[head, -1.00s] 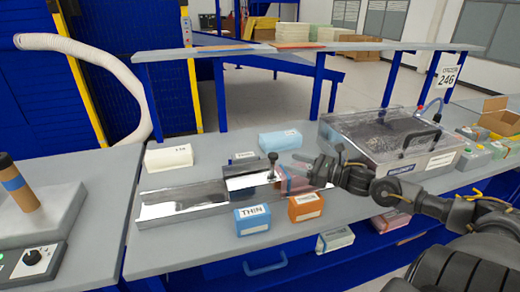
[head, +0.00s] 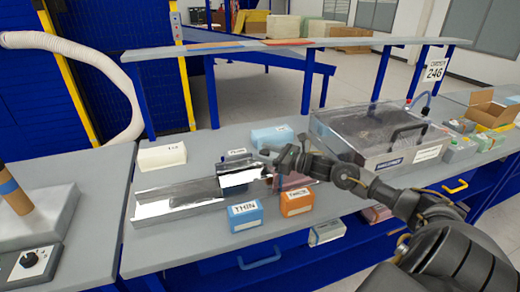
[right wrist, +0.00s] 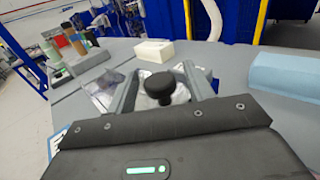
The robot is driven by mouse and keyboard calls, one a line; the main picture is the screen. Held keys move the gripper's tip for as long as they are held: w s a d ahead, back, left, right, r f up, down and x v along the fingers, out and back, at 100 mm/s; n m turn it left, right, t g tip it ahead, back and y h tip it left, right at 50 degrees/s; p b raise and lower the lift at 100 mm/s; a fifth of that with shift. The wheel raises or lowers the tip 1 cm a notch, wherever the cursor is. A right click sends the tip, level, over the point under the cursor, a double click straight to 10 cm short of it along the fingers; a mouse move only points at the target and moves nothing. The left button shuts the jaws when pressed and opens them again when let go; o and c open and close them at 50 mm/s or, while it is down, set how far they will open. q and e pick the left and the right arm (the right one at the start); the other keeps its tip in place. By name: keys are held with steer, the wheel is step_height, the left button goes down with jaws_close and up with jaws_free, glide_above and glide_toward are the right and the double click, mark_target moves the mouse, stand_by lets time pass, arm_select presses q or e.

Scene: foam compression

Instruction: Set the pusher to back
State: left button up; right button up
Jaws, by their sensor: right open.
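The pusher (head: 238,176) is a shiny metal block on a long metal channel (head: 160,207) on the grey bench. It sits toward the channel's right end. Its black knob (right wrist: 158,86) shows in the right wrist view, between the two fingers of my right gripper (right wrist: 160,80). The fingers are apart, one on each side of the knob; I cannot tell whether they touch it. In the head view my right gripper (head: 268,157) is at the top right of the pusher and largely hides the knob. My left gripper is not in view.
A blue THIN box (head: 246,216) and an orange THICK box (head: 297,203) stand in front of the channel. A white box (head: 162,157) and a light blue box (head: 272,136) lie behind it. A clear-sided machine (head: 375,140) stands to the right.

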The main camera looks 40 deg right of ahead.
steer(key=shift+x, duration=1.05)
steer(key=shift+c, duration=0.2)
jaws_close()
